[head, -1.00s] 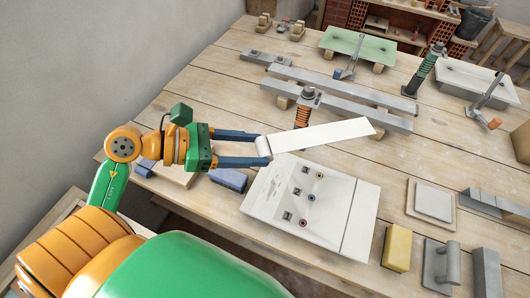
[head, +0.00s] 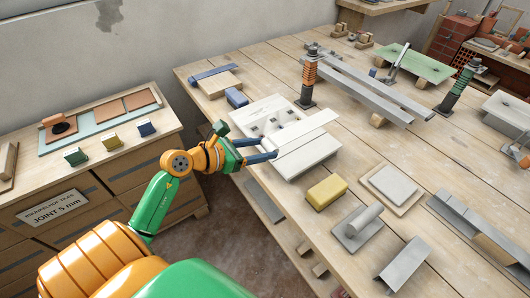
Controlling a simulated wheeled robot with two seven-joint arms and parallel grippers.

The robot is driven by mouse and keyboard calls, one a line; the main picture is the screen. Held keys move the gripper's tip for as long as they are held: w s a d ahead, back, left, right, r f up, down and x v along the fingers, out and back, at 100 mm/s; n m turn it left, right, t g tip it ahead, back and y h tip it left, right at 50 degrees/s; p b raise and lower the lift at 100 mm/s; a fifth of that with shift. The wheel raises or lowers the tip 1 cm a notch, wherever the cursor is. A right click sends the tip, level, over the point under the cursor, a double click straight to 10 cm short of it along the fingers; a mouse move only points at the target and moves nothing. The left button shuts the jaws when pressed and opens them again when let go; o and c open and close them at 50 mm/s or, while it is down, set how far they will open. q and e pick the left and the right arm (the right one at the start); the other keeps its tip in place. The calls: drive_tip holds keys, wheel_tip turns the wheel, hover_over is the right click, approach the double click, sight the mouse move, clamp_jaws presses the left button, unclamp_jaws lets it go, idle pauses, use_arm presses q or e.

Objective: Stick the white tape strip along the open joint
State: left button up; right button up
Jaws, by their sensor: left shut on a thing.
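The white tape strip (head: 306,128) stretches from my left gripper (head: 272,150) toward the upper right. My left gripper is shut on the strip's near end. The strip lies across the right part of the pale board (head: 312,158) in the head view. I cannot tell whether it touches the board or hangs just above it. The board's open joint is not clearly visible beside or under the strip. Several small fittings (head: 272,124) sit on the board's left part, partly hidden by the strip. My right gripper is not in view.
A yellow block (head: 327,190), a grey trowel-like tool (head: 358,228) and a square tile (head: 390,185) lie right of the board. A clamp (head: 308,82) stands behind it. A side cabinet (head: 100,175) with small coloured blocks stands at left.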

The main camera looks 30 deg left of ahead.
use_arm(q)
drive_tip(key=shift+s+f, duration=0.2)
drive_tip(key=shift+f, duration=0.05)
drive_tip(key=shift+w+a+f, duration=0.1)
drive_tip(key=shift+a, duration=0.1)
drive_tip(key=shift+w+a+f, duration=0.15)
drive_tip(key=shift+a, duration=0.1)
wheel_tip(320, 180, down, 6)
drive_tip(key=b, duration=0.5)
drive_tip(key=shift+d, duration=0.1)
drive_tip(key=shift+r, duration=0.3)
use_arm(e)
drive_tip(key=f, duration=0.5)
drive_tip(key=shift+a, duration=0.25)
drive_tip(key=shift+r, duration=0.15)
use_arm(q)
drive_tip(key=shift+f, duration=0.1)
